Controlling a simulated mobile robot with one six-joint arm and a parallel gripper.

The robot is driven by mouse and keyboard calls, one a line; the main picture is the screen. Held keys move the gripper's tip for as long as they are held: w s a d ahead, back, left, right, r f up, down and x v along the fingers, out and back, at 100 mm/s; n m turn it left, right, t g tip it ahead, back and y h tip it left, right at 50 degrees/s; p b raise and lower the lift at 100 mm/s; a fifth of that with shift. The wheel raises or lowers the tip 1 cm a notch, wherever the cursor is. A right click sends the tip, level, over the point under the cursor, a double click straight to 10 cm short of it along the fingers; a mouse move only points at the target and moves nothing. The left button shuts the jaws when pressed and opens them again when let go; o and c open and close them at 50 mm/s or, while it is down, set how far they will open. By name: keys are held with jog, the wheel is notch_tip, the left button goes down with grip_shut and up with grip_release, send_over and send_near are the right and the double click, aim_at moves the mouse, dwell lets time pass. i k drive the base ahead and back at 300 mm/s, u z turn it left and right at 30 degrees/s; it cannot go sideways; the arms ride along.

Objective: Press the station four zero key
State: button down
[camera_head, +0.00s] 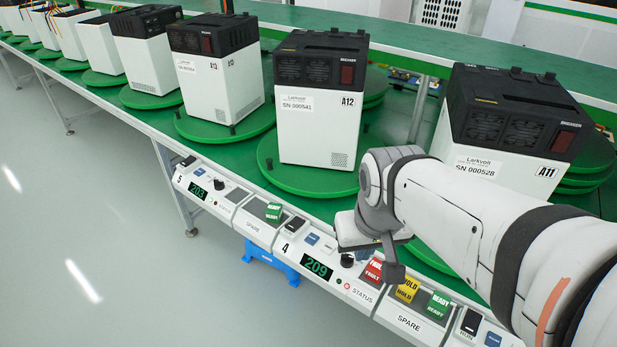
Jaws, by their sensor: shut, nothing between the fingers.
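The station 4 panel (268,252) is on the sloped front rail, with a "4" beside a green display (317,267) reading 209. Above the display are a black rocker (293,224) and a small blue key (312,239) whose lettering is too small to read. A black knob (347,260) sits to their right. My gripper (396,272) is shut and empty, tip down, in front of the rail near the red FAULT tag, right of the knob and blue key. My wrist hides part of the rail behind it; contact cannot be told.
Red FAULT (373,271), yellow HOLD (407,289) and green READY (438,305) tags stand on the rail. The station 5 panel (182,186) is left, reading 203. White units A12 (318,135) and A11 (478,190) stand on green turntables close behind my arm.

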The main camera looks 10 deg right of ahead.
aim_at(329, 248)
jog(key=z, duration=1.75)
jog(key=k, duration=1.25)
jog(key=u, duration=1.35)
jog(key=i, duration=1)
